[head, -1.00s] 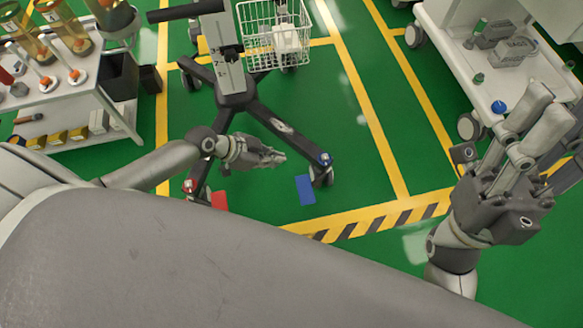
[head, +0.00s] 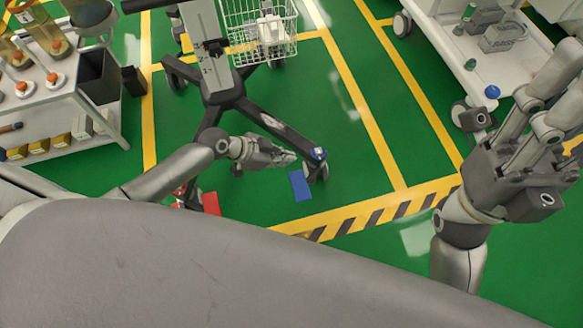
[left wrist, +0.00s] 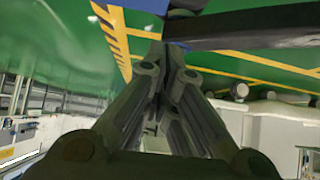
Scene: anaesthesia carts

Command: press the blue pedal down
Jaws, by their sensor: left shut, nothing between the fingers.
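The blue pedal (head: 300,186) is a flat blue plate low by the floor, beside the caster at the end of a dark stand leg (head: 285,133). My left gripper (head: 291,157) is shut and empty. In the head view its fingertips show just above the pedal in the picture, with a gap of green floor between them; its height over the pedal is hard to tell. In the left wrist view the shut fingers (left wrist: 160,52) point towards the dark leg, with blue patches at the top edge. My right gripper (head: 525,150) is raised at the right, away from the pedal.
A red pedal (head: 211,203) lies left of the blue one, partly behind my left arm. The wheeled stand carries a white wire basket (head: 258,35). A cart with bottles (head: 60,100) is at left, another white cart (head: 450,45) at upper right. Striped floor tape (head: 390,213) runs in front.

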